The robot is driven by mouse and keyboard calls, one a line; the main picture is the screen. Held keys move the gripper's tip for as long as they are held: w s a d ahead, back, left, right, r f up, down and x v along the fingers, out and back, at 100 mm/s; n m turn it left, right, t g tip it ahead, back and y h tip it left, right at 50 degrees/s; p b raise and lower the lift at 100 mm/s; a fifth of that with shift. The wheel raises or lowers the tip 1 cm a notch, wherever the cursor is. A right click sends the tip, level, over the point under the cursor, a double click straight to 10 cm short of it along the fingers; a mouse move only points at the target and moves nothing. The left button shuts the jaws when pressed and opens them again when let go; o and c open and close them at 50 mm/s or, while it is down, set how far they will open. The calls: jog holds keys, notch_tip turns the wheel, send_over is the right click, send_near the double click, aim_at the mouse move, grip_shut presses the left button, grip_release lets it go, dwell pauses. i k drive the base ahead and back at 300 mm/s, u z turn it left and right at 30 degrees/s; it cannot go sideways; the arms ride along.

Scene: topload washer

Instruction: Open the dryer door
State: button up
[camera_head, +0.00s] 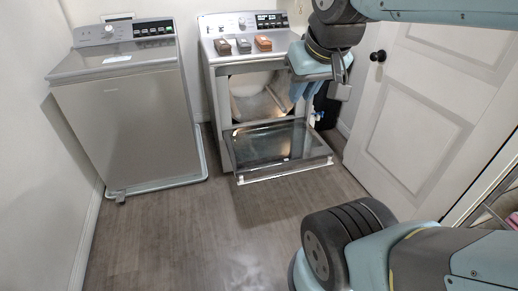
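The dryer (213,83) stands at the back, right of the washer. Its door (276,145) is hinged at the bottom and hangs open, lowered forward to near level above the floor. The dark glass panel faces up, and the drum opening (258,92) is exposed. My gripper (340,90) is in front of the dryer's right side, above the door's right part and apart from it. It looks empty. Its fingers are small and seen at an angle, so their opening is unclear.
A topload washer (130,120) stands at the left. A white room door (425,110) with a black knob (378,56) is at the right. The wood floor (205,235) in front is clear.

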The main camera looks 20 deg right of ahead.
aim_at(260, 148)
jog(key=z, duration=0.1)
jog(key=i, duration=0.9)
jog(key=z, duration=0.55)
